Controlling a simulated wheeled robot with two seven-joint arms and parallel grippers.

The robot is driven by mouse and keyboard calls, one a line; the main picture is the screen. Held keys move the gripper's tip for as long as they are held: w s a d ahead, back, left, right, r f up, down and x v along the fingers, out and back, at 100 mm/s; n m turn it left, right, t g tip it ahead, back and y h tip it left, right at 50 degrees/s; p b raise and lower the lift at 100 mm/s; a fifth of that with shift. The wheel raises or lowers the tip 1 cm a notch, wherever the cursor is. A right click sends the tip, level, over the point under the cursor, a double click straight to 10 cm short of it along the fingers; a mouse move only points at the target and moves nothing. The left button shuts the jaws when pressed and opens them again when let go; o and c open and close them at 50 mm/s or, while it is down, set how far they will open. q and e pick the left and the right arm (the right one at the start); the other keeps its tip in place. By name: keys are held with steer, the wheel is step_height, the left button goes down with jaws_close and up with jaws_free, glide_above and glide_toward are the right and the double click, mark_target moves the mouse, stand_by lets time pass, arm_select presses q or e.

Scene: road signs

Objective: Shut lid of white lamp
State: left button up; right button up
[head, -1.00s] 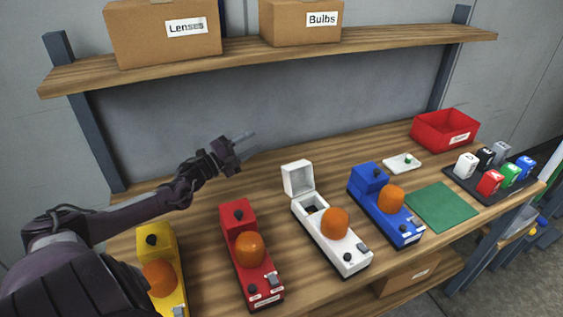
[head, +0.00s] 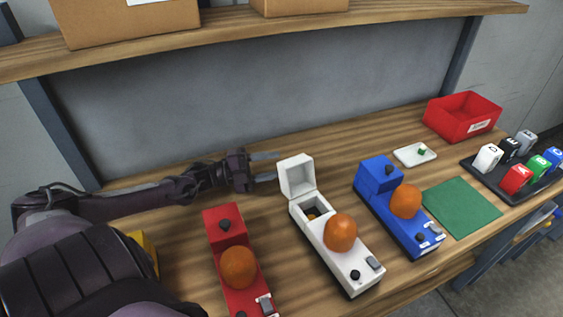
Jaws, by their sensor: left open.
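The white lamp (head: 335,235) stands on the bench between the red and blue lamps. Its lid (head: 297,176) is open, standing upright at the far end over an open compartment (head: 315,211). Something small and orange-brown shows inside the compartment. An orange dome (head: 341,233) sits on the lamp's middle. My left gripper (head: 266,166) is open and empty, its fingers pointing right, just left of the raised lid. I cannot tell whether a fingertip touches the lid. My right gripper is not in view.
A red lamp (head: 226,224) stands left of the white lamp, and a blue lamp (head: 380,178) stands right. A yellow lamp (head: 148,250) is mostly hidden behind my arm. A green mat (head: 461,207), a small white tray (head: 414,154) and a red bin (head: 462,117) lie farther right. A shelf (head: 300,34) runs above.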

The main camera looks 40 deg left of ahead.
mark_target(282, 163)
arm_select(q)
steer(key=shift+x, duration=1.55)
steer(key=shift+f, duration=0.1)
steer(key=shift+a, duration=0.1)
jaws_close()
